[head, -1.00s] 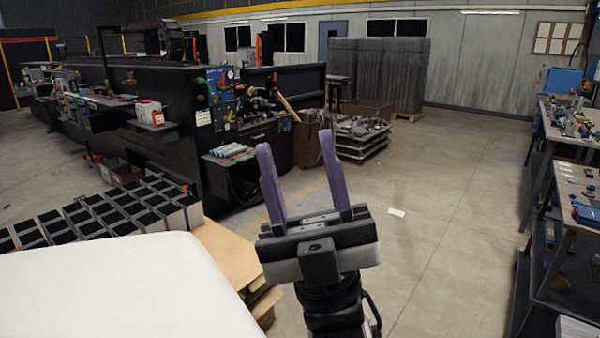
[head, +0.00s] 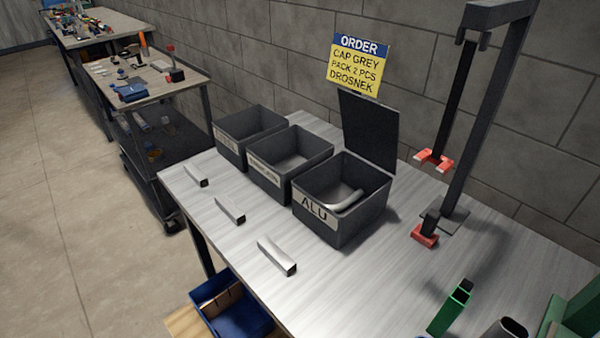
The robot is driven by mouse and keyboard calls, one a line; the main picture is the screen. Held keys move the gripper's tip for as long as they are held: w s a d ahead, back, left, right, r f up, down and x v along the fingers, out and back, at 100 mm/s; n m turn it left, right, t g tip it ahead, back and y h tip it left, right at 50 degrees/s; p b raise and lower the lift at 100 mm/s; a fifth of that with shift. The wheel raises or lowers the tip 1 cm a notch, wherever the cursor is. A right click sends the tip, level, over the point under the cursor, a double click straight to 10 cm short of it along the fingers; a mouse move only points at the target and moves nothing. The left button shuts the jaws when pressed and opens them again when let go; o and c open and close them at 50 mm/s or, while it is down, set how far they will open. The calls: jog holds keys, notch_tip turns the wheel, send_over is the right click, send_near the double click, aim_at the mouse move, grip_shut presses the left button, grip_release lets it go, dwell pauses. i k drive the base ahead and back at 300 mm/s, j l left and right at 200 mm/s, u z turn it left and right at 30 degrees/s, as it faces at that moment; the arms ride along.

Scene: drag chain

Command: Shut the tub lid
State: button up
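The tub labelled ALU (head: 322,222) stands on the metal table, rightmost of a row of three dark grey tubs. Its dark lid (head: 369,132) stands open, upright at the tub's back edge. A pale curved piece lies inside the tub (head: 346,201). The other two tubs, the middle one (head: 277,180) and the left one (head: 236,150), show no raised lids. My gripper is not in the current head view.
Several metal profile pieces (head: 277,257) lie in front of the tubs. A dark frame with red clamps (head: 424,236) stands right of the ALU tub. An order sign (head: 358,66) rises behind it. A blue bin (head: 238,315) sits below the table edge. Green parts (head: 450,308) stand at lower right.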

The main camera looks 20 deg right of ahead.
aim_at(370, 129)
jog(key=j+z, duration=0.25)
jog(key=z, duration=0.2)
jog(key=j+z, duration=0.25)
jog(key=z, duration=0.15)
